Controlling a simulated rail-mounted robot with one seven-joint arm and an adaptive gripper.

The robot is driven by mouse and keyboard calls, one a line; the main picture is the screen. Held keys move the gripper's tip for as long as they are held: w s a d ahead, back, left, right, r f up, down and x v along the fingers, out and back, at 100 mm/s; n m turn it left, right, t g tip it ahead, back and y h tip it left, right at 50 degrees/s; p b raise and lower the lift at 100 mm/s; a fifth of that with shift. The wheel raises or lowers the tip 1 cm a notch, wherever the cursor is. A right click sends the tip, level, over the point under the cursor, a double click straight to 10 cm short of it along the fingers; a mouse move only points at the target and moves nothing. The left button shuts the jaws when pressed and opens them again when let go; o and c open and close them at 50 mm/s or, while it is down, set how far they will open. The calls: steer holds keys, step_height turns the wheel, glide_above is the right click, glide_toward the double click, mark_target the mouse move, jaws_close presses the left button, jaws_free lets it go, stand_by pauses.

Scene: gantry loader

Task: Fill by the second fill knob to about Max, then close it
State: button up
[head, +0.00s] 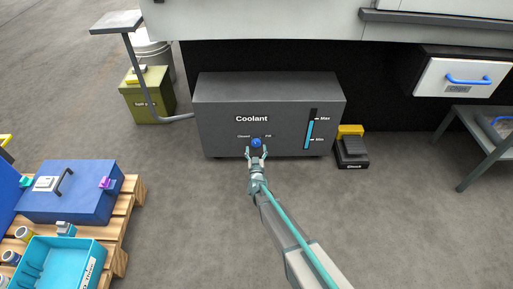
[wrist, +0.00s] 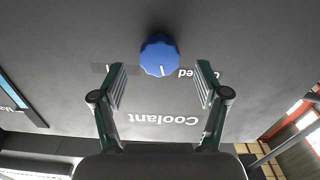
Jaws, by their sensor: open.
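The dark grey Coolant tank (head: 222,96) stands against the machine. One blue knob (head: 256,142) is on its front, between the labels Closed on the left and Fill on the right. It also shows in the wrist view (wrist: 160,55), upside down. Its white pointer mark lies roughly midway between the labels. The level gauge (head: 309,133) at the tank's right shows cyan liquid reaching close to the Max mark, well above Min. My gripper (head: 256,152) is open, with its fingers (wrist: 160,70) either side of the knob, seemingly apart from it.
A black-and-yellow foot pedal (head: 352,152) lies right of the tank. An olive bin (head: 150,103) and a grey post stand left. A pallet (head: 125,215) with a blue case (head: 70,200) and cyan crate (head: 90,248) is front left. Floor before the tank is clear.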

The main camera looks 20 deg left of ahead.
mark_target(256, 144)
steer(key=shift+b+x, duration=0.3)
steer(key=shift+x, duration=1.2)
steer(key=c, duration=1.2)
steer(key=shift+o, duration=0.2)
steer(key=n+p, duration=0.1)
steer(key=p, duration=0.1)
steer(key=n+p, duration=0.1)
steer(key=shift+r+p, duration=0.3)
steer(key=shift+p, duration=0.05)
steer(key=n+p, duration=0.2)
steer(key=shift+f+n, duration=0.1)
steer(key=shift+n, duration=0.2)
steer(key=shift+f+n, duration=0.2)
steer(key=shift+n, duration=0.3)
steer(key=o, duration=1.2)
steer(key=shift+c, duration=0.2)
